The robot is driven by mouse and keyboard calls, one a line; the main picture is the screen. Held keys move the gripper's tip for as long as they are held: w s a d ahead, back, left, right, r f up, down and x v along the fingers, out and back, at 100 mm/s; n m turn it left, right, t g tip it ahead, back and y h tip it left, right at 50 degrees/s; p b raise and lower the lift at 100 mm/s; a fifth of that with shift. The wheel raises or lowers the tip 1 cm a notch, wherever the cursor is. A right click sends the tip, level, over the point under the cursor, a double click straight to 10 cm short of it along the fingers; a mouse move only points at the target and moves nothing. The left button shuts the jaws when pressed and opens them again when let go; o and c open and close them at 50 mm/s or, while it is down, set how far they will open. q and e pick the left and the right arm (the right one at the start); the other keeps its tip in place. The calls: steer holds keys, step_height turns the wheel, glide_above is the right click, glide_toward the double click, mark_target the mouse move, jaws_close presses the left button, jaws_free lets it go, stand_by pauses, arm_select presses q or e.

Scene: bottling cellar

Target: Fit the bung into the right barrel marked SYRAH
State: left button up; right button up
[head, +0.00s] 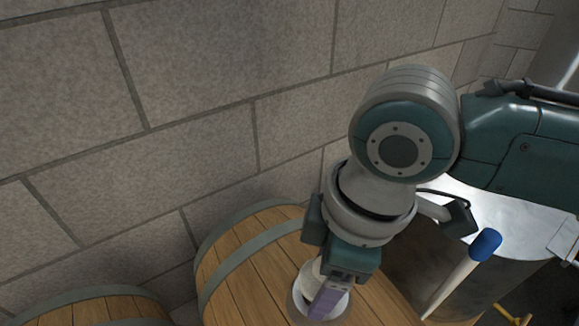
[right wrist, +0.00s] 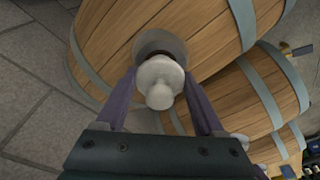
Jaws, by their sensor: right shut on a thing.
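A wooden barrel (head: 245,260) with grey hoops lies below my right gripper (head: 326,300); no SYRAH marking is legible. The purple fingers of my right gripper (right wrist: 160,100) are shut on the pale bung (right wrist: 160,80), its knob toward the wrist camera. In the right wrist view, the bung overlaps the grey ring (right wrist: 158,38) on the barrel's side (right wrist: 108,45). I cannot tell whether the bung is in the hole or just above it. In the head view, the gripper partly hides the bung and ring. My left gripper is not in view.
A stone wall (head: 200,90) rises behind. A pale stick with a blue end (head: 486,243) is right of my gripper, near a metal drum (head: 405,260). More barrels (right wrist: 262,95) show in the wrist view.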

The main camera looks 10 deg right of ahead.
steer(key=shift+f, duration=0.6)
stand_by(0.5)
steer(key=shift+f+b, duration=0.15)
steer(key=shift+b, duration=0.15)
